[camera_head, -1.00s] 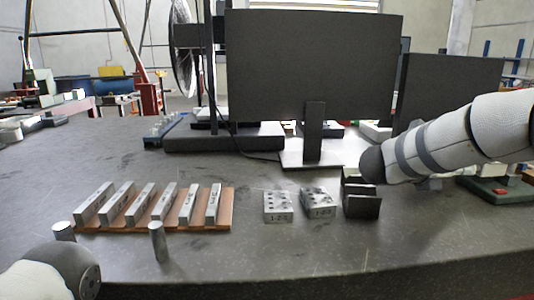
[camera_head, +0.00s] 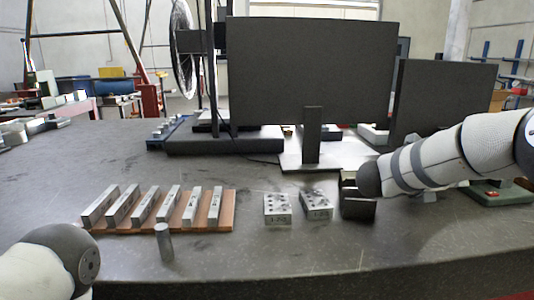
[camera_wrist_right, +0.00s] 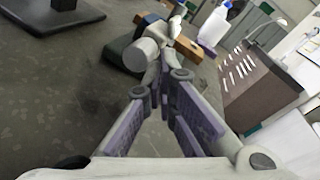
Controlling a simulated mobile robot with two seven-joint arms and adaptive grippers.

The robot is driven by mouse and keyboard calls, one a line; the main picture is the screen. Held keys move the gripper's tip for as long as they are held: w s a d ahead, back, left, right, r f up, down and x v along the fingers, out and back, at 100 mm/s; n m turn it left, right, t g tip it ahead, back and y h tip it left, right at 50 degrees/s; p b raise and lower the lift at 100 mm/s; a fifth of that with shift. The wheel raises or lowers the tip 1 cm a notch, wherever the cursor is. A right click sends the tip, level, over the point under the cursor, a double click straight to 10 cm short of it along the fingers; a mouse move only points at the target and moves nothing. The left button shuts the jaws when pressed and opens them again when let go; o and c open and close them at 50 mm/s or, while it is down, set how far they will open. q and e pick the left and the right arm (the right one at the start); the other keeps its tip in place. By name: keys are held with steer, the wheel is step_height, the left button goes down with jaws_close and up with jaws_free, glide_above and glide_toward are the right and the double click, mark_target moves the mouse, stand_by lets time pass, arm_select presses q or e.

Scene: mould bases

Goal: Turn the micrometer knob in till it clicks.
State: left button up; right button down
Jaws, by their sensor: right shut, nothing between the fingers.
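In the right wrist view, my right gripper (camera_wrist_right: 170,75) has purple-lined fingers closed together at the tips, with nothing between them. A pale grey cylinder (camera_wrist_right: 141,55), which looks like the micrometer knob, is just left of the fingertips; I cannot tell whether they touch it. It sits by a dark green base (camera_wrist_right: 118,50). In the head view, a green base (camera_head: 497,194) shows partly behind my right arm. The right fingers and the knob are hidden there. My left arm is at the lower left, but its gripper is out of view.
Several steel bars lie on a brown board (camera_head: 226,212), with an upright steel pin (camera_head: 164,243) in front. Two drilled blocks (camera_head: 277,208) (camera_head: 316,204) and a dark bracket (camera_head: 357,208) stand mid-table. A monitor (camera_head: 310,70) stands behind. The wrist view shows a wooden block (camera_wrist_right: 187,48) and a bottle (camera_wrist_right: 214,27).

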stand_by(0.3)
steer(key=shift+s+r+p, duration=0.15)
steer(key=shift+s+p, duration=0.15)
steer(key=shift+p, duration=0.05)
steer(key=v, duration=0.4)
steer(key=w+v, duration=0.1)
steer(key=v, duration=0.1)
steer(key=shift+a+f, duration=0.15)
steer(key=shift+f, duration=0.4)
